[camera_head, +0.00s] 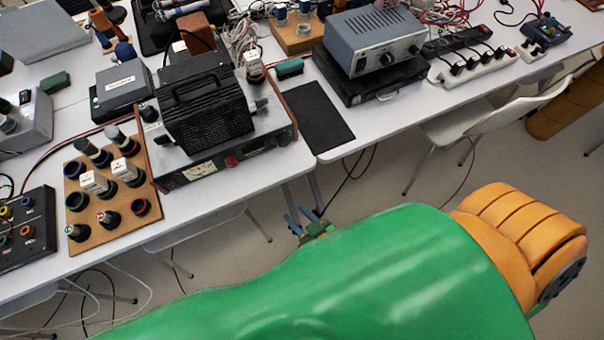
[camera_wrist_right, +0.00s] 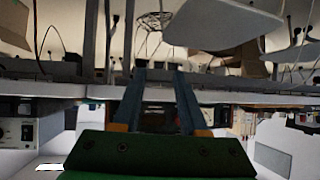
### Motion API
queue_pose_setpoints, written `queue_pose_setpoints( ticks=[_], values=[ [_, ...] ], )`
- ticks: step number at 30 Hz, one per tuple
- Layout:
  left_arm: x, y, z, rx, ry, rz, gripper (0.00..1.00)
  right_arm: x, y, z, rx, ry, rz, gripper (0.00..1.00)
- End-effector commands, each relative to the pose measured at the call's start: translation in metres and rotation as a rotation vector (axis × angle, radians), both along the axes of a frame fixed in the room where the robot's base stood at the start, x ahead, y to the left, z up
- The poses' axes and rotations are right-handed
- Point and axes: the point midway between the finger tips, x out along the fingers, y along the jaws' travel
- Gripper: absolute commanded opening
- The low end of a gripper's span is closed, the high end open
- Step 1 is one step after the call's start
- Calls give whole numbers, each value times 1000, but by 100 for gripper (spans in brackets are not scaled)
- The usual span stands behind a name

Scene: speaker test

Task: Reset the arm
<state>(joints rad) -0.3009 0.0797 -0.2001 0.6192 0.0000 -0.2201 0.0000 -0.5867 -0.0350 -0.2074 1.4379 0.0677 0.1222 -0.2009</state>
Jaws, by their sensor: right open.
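My right arm (camera_head: 330,275) is green with an orange ribbed joint at the right and crosses the lower part of the head view. My right gripper (camera_head: 303,220) shows small beyond the green arm, just off the front edge of the table. In the right wrist view its two blue-grey fingers (camera_wrist_right: 160,98) stand apart with nothing held between them. My left gripper is not in the head view.
A black speaker-like box (camera_head: 205,110) sits on an amplifier on the white table (camera_head: 225,200). A wooden board (camera_head: 105,235) carries several cylinders. A grey power supply (camera_head: 375,42) stands further back. A white chair (camera_head: 490,118) is at the right. Floor shows between.

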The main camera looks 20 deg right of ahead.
Motion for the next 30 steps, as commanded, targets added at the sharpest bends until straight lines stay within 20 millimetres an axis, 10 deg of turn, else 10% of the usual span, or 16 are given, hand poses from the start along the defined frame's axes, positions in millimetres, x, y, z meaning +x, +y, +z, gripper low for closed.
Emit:
queue_pose_setpoints(
  ticks=[19, 25, 30],
  values=[
    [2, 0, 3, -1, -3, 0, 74, -15, -4, -25, -18, 94, 17, 42],
    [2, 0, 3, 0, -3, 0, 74, -109, -51, -130, -136, 555, 41, 42],
    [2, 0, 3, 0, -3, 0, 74, -176, -96, -163, -223, 833, 6, 42]
  ],
)
